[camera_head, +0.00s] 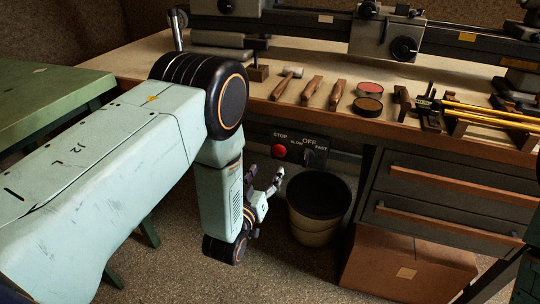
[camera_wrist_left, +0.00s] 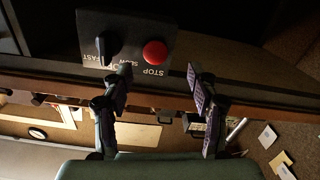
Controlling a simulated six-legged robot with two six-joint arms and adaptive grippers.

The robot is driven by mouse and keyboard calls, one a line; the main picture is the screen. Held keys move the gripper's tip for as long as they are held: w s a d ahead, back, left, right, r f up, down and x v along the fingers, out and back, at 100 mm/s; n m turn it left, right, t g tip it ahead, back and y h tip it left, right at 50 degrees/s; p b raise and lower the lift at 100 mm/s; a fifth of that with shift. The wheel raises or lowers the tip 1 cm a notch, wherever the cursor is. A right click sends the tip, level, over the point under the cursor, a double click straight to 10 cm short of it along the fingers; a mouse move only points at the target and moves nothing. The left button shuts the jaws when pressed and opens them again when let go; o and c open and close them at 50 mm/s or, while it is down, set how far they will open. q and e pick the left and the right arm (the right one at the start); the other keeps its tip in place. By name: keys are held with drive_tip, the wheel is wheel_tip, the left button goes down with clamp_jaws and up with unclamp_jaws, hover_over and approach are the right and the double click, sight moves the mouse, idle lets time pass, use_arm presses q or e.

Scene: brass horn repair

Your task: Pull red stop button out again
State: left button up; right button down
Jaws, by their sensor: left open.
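The red stop button (camera_head: 280,151) is a round red knob on a dark control panel (camera_head: 296,142) under the bench's front edge. It also shows in the left wrist view (camera_wrist_left: 155,53), upside down, beside the STOP lettering. A black selector knob (camera_head: 309,157) sits beside it, near the SLOW, OFF and FAST labels. My left gripper (camera_head: 273,183) is open and empty, below and in front of the panel. In the left wrist view its two fingers (camera_wrist_left: 158,80) are spread apart, with the button beyond the gap between them. Whether the button is in or out is unclear. My right gripper is not in view.
A dark bin (camera_head: 318,196) stands on the floor just right of my left gripper. Drawers (camera_head: 450,187) and a cardboard box (camera_head: 408,266) are further right. The bench (camera_head: 290,106) overhangs the panel and carries wooden-handled tools and a lathe. A green table (camera_head: 45,90) is at left.

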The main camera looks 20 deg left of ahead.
sight(279, 153)
use_arm(q)
drive_tip(key=w, duration=0.2)
drive_tip(key=w+b, duration=0.1)
drive_tip(key=w, duration=0.1)
drive_tip(key=w+d+b, duration=0.1)
drive_tip(key=w, duration=0.1)
drive_tip(key=shift+w+r, duration=0.35)
drive_tip(key=shift+w, duration=0.15)
drive_tip(key=shift+w+a, duration=0.1)
drive_tip(key=shift+w, duration=0.2)
drive_tip(key=shift+c, duration=1.4)
clamp_jaws()
